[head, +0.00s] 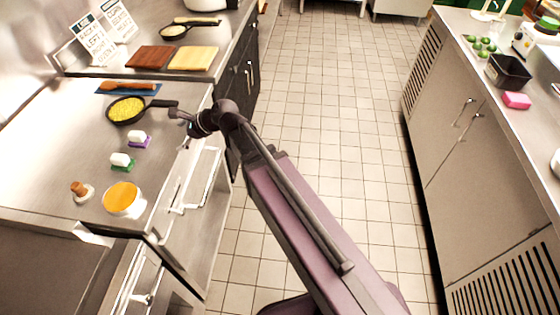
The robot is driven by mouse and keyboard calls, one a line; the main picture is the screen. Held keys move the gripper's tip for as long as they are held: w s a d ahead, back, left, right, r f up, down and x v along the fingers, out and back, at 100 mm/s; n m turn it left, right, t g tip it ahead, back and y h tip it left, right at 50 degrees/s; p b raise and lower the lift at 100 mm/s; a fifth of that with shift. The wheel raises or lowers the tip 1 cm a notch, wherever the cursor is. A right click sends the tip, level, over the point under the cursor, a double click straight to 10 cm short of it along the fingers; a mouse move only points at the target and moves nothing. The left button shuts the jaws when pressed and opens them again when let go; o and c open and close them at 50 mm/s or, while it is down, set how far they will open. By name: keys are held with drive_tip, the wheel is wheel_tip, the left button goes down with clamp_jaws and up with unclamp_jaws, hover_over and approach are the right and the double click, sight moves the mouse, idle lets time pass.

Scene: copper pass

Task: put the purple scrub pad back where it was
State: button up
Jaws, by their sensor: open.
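The purple scrub pad (143,144), with a white grip on top, lies on the left steel counter in the head view. It sits just behind a similar green scrub pad (124,167) and in front of the frying pan. My gripper (179,116) is over the right edge of that counter, close to the pan's handle and to the right of the purple pad, apart from it. Its jaws are small and dark here; they are open and nothing shows between them.
A frying pan (126,110) with yellow food stands behind the pads. In front are an orange-topped round container (122,198) and a wooden-handled tool (82,191). Cutting boards (193,58) lie farther back. A pink block (516,100) is on the right counter. The tiled floor between is clear.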

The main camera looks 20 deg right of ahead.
drive_tip(key=s+d+f+n+g+h, duration=0.1)
drive_tip(key=s+d+f+n+h, duration=0.1)
drive_tip(key=d+n, duration=0.4)
drive_tip(key=s+d+f+n+g+h, duration=0.2)
drive_tip(key=s+d+n+h, duration=0.3)
drive_tip(key=d, duration=0.7)
drive_tip(key=s+d+f+n+g+h, duration=0.1)
drive_tip(key=s+d+f+n+h, duration=0.2)
drive_tip(key=d+n, duration=0.3)
drive_tip(key=s+d+f, duration=0.1)
drive_tip(key=d, duration=0.3)
drive_tip(key=shift+s+n, duration=0.25)
drive_tip(key=shift+n, duration=0.15)
drive_tip(key=shift+f, duration=0.1)
